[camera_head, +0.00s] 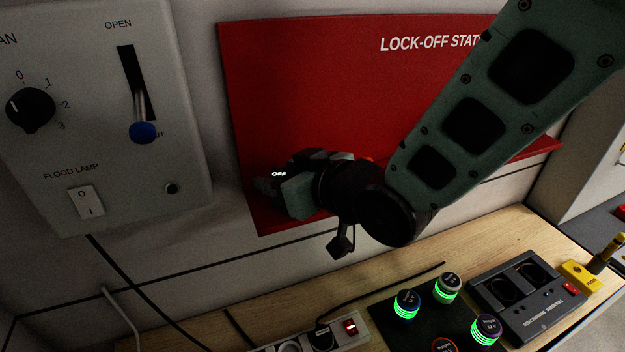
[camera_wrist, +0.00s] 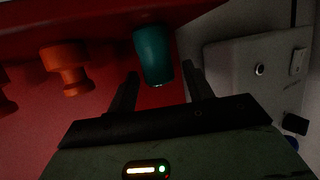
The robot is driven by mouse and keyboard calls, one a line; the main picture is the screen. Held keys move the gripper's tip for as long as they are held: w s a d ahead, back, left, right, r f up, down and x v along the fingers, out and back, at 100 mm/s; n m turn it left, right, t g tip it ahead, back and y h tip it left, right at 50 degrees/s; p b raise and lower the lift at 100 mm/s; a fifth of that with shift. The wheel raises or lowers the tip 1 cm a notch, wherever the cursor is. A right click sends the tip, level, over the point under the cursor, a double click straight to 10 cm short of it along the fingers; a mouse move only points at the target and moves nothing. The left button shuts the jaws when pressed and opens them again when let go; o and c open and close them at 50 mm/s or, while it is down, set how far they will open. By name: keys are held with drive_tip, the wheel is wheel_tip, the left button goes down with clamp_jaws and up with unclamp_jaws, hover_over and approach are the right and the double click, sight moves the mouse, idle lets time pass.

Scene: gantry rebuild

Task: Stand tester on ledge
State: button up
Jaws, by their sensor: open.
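The red lock-off station board (camera_head: 310,90) hangs on the wall, with a red ledge (camera_head: 535,150) along its lower edge. My gripper (camera_head: 268,184) is at the board's lower left, largely hidden by its own body. In the wrist view, which looks upside down, my gripper (camera_wrist: 160,88) is open. A teal, tapered cylinder, apparently the tester (camera_wrist: 153,55), is between or just beyond the fingertips, its wide end against the red ledge (camera_wrist: 95,15). Finger contact cannot be told. A small white "OFF" shows by the gripper in the head view; its bearer is unclear.
Orange pegs (camera_wrist: 68,68) are along the ledge beside the teal cylinder. A grey control box (camera_head: 110,120) with a blue-knobbed lever is left of the board. The wooden bench (camera_head: 500,250) below carries several green-ringed cylinders (camera_head: 447,288), a dark charger (camera_head: 530,295) and a power strip (camera_head: 320,338).

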drive_tip(key=b+v, duration=0.7)
drive_tip(key=v, duration=0.4)
drive_tip(key=shift+s+d, duration=0.1)
drive_tip(key=s+d+f+m+g+h, duration=0.2)
drive_tip(key=s+d+f+g+h, duration=0.7)
drive_tip(key=s+d+f, duration=0.3)
wheel_tip(320, 180, down, 3)
drive_tip(key=shift+s+d+r+h, duration=0.2)
drive_tip(key=shift+d+h, duration=0.3)
drive_tip(key=shift+d, duration=0.45)
